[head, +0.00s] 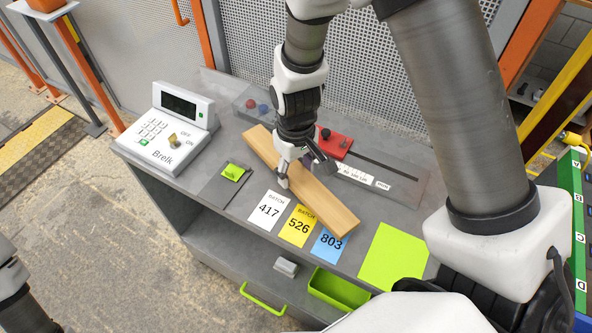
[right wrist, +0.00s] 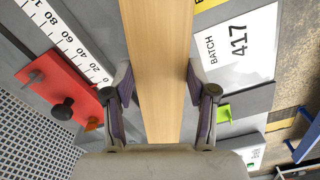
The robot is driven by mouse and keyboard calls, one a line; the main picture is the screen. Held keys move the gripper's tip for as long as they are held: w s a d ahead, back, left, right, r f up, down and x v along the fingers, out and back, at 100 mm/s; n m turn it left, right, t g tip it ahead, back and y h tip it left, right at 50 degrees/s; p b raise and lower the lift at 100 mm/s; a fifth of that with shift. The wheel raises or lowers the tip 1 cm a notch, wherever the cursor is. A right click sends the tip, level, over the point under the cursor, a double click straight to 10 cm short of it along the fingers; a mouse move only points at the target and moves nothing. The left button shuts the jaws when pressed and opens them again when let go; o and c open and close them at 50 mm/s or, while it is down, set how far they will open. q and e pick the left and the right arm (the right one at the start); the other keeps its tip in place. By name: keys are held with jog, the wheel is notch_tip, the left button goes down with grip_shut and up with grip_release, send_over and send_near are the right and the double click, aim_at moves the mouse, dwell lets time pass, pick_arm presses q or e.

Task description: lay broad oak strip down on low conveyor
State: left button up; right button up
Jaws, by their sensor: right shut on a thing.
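The broad oak strip (head: 325,210) is a long, pale wooden board lying slantwise over the grey workbench (head: 215,150). My right gripper (head: 295,168) is shut across the strip's width, between its middle and its far-left end. In the right wrist view the strip (right wrist: 158,60) runs between the two fingers of the right gripper (right wrist: 158,92), one on each long edge. I cannot tell whether the strip touches the bench or is just above it. My left gripper is out of view; only part of my left arm shows at the lower left. I cannot make out a low conveyor.
Batch cards 417 (head: 268,211), 526 (head: 299,226) and 803 (head: 329,244) lie along the bench's front. A Brelk console (head: 170,140) stands left, a red block (head: 335,144) with a ruler behind the strip. A green sheet (head: 393,255) lies right; an open shelf is below.

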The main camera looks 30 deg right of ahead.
jog(key=shift+f, duration=0.7)
jog(key=shift+a, duration=0.1)
jog(key=o, duration=1.3)
jog(key=shift+f, duration=0.1)
jog(key=shift+o, duration=0.2)
